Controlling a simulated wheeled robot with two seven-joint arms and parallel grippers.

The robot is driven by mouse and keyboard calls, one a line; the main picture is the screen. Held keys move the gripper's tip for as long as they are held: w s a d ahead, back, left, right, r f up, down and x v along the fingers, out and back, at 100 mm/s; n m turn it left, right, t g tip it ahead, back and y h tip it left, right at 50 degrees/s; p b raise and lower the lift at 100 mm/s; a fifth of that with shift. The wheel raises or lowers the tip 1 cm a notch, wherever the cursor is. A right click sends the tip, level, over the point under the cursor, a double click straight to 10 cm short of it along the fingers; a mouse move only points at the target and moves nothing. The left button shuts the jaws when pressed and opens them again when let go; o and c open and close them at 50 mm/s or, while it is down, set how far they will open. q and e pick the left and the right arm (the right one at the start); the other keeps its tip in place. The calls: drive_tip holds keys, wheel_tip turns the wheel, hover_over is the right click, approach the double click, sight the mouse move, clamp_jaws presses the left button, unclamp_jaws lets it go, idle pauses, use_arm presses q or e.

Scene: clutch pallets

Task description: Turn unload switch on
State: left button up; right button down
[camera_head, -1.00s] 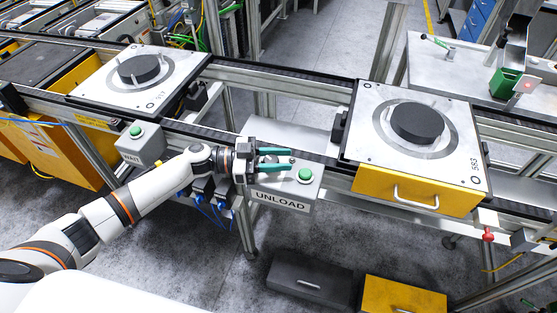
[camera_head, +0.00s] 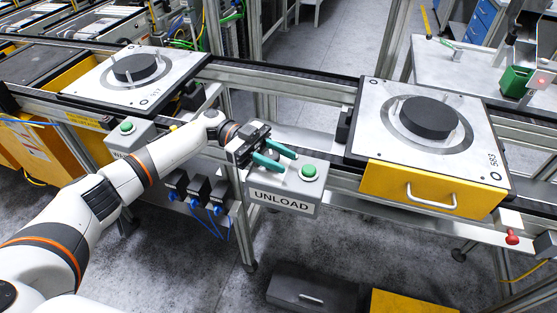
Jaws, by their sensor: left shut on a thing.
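The grey UNLOAD control box (camera_head: 284,202) hangs on the front rail of the conveyor, with a round green button (camera_head: 309,171) at its right. My left gripper (camera_head: 283,161) comes in from the left over the left part of this box. Its two teal fingers point right and down, beside the green button. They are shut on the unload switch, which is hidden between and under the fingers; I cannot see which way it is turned. My right gripper is not in view.
A pallet with a black disc (camera_head: 429,115) and a yellow drawer (camera_head: 424,191) stands right of the box. Another pallet (camera_head: 136,72) sits further left. A second control box (camera_head: 128,137) with a green button is behind my left arm. A red knob (camera_head: 512,237) is at right.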

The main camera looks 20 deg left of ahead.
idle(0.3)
use_arm(q)
drive_tip(key=o, duration=1)
drive_tip(key=shift+c, duration=0.2)
drive_tip(key=b+v, duration=0.4)
drive_tip(key=v, duration=0.8)
drive_tip(key=shift+f, duration=0.1)
